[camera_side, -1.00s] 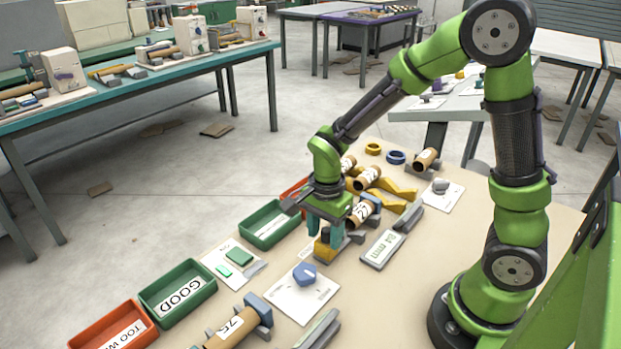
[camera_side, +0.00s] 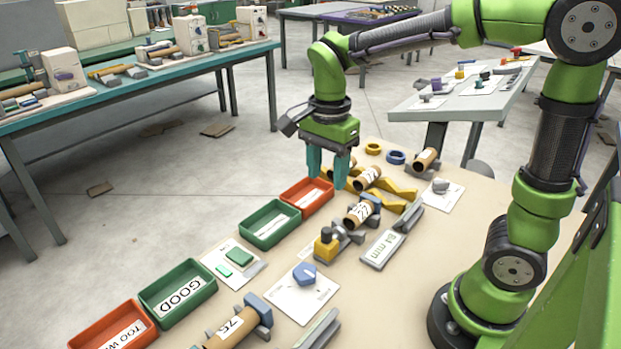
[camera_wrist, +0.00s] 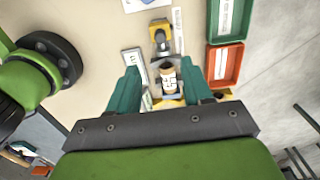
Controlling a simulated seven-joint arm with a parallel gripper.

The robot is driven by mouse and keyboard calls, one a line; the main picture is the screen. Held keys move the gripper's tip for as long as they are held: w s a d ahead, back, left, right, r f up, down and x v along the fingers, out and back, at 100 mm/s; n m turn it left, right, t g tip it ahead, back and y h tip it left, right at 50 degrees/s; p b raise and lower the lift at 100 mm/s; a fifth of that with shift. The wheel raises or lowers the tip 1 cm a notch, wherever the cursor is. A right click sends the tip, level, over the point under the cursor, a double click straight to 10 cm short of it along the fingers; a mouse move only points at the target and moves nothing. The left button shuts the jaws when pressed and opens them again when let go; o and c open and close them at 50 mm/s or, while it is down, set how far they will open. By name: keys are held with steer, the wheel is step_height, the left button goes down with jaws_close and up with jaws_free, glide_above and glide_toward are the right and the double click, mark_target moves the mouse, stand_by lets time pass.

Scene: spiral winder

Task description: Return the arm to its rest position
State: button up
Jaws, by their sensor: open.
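My gripper (camera_side: 328,163) is open and empty, with its teal fingers pointing down, raised above the bench (camera_side: 450,235). In the side view it hangs near the red tray (camera_side: 309,195) and the cardboard tubes. In the wrist view my gripper (camera_wrist: 170,84) has its fingers spread apart. A labelled cardboard tube (camera_wrist: 168,75) shows between them, lower down on the bench and apart from the fingers. A yellow and grey clamp-like device (camera_side: 328,243) stands on the bench in front of the tube (camera_side: 359,213).
A green tray (camera_side: 270,223), a GOOD tray (camera_side: 178,291) and a red tray (camera_side: 113,329) line the bench's left edge. A blue knob (camera_side: 304,273) sits on a white plate. A grey gauge marked 84 mm (camera_side: 383,250) lies at the middle. The air around my gripper is clear.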

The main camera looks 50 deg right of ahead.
steer(key=shift+r, duration=0.85)
steer(key=s+r+n+t+y, duration=0.2)
steer(key=s+n+t, duration=0.5)
steer(key=n, duration=0.7)
steer(key=shift+s+a, duration=0.3)
steer(key=shift+s, duration=0.65)
